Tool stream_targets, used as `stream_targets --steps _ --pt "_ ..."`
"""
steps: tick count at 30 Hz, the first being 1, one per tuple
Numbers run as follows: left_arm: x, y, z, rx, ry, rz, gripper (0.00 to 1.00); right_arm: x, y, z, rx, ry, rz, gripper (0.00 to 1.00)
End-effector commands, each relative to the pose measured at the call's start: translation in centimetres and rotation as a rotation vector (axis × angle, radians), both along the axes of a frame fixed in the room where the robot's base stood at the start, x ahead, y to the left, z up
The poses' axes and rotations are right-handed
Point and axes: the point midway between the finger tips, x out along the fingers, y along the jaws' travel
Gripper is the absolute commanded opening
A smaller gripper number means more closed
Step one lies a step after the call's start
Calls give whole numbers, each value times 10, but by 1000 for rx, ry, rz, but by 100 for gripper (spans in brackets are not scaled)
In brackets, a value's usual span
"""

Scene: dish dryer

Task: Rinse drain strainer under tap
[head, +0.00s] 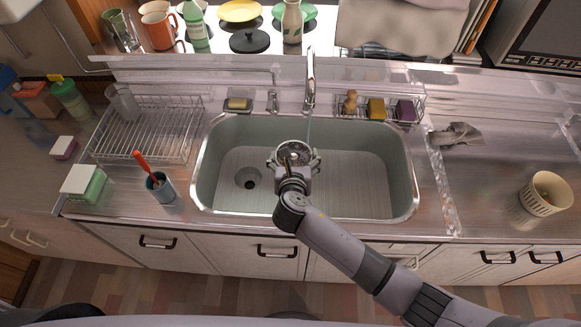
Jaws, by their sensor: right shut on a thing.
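My right gripper (292,166) reaches over the sink from the lower right. It is shut on the drain strainer (291,150), a round dark metal piece held above the sink floor near the middle of the basin (350,170). The tap (310,80) stands at the back of the sink. A thin stream of water (308,128) falls from its spout beside the right edge of the strainer. I cannot tell if the water touches the strainer. The dark drain hole (247,179) shows in the left of the basin. My left gripper is not in view.
A wire dish rack (150,130) stands left of the sink, and a cup with a red brush (160,187) at the left front. A wire caddy with sponges (376,108) is behind the basin. A grey cloth (456,134) and a cream basket (546,193) lie right.

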Motion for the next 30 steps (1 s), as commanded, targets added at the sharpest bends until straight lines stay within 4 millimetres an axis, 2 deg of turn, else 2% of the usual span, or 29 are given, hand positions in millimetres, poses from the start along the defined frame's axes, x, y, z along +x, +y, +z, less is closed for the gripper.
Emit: stream_targets --steps 1,13,21,30 --pt "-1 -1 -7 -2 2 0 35 6 -2 -4 -1 -3 0 49" --pt "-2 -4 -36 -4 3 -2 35 43 -12 -12 0 -2 -1 49" --pt "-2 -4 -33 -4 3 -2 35 67 -19 -13 -1 -2 0 49" --pt "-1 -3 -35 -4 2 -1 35 80 -22 -16 1 -1 0 49"
